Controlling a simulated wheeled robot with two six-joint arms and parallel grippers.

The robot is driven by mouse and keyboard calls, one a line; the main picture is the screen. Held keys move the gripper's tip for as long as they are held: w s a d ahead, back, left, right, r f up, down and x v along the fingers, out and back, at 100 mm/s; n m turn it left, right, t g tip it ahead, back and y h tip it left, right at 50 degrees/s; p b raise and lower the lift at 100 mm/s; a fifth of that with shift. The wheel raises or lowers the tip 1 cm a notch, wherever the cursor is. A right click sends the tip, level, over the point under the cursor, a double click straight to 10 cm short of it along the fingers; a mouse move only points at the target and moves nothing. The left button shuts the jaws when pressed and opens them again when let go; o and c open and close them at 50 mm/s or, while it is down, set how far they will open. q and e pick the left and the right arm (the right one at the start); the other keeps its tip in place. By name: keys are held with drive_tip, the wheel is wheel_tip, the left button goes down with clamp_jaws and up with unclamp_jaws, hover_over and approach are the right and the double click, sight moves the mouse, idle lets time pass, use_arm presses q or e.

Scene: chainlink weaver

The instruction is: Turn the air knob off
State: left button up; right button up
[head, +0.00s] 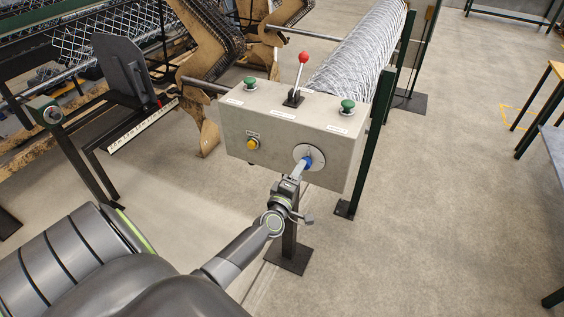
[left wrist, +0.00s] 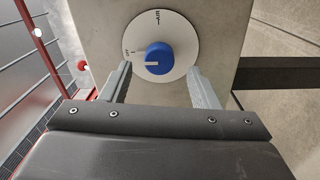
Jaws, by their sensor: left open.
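The air knob (left wrist: 159,57) is a round blue knob on a white dial disc (left wrist: 184,37). In the left wrist view, a white mark on the knob lies toward its left side. In the head view the blue knob (head: 306,163) is on the front of the grey control box (head: 271,134), low and right. My left gripper (left wrist: 159,72) is open, with one finger on each side of the knob and visible gaps; whether the tips reach past it is unclear. My right gripper is out of view.
The box also carries a red-topped lever (head: 303,58), two green buttons (head: 249,83) (head: 347,106) and a yellow button (head: 253,144). A roll of chainlink mesh (head: 362,48) lies behind it. Open floor (head: 430,220) is at the right.

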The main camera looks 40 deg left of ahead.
use_arm(q)
drive_tip(key=b+v, duration=0.1)
drive_tip(key=v, duration=1.2)
drive_tip(key=shift+s+b, duration=0.3)
drive_tip(key=shift+s, duration=0.1)
drive_tip(key=shift+f, duration=0.15)
drive_tip(key=s+d+f+m+g+h, duration=0.1)
drive_tip(key=s+f+m+g, duration=0.3)
drive_tip(key=f, duration=0.9)
drive_tip(key=s+d+f+m+g+h, duration=0.1)
drive_tip(key=s+f+m+g+h, duration=0.3)
drive_tip(key=f, duration=0.9)
drive_tip(key=s+f+m+g, duration=0.3)
drive_tip(key=s+f, duration=0.3)
drive_tip(key=s, duration=0.3)
drive_tip(key=s+d+f+m+g+y, duration=0.1)
drive_tip(key=s+f+m, duration=0.3)
drive_tip(key=s, duration=0.6)
drive_tip(key=s+f+m+g, duration=0.3)
drive_tip(key=s+f+g, duration=0.1)
drive_tip(key=s+f, duration=0.3)
drive_tip(key=s, duration=0.2)
drive_tip(key=shift+s+d+f+m+g+y, duration=0.3)
drive_tip(key=shift+d+f, duration=0.05)
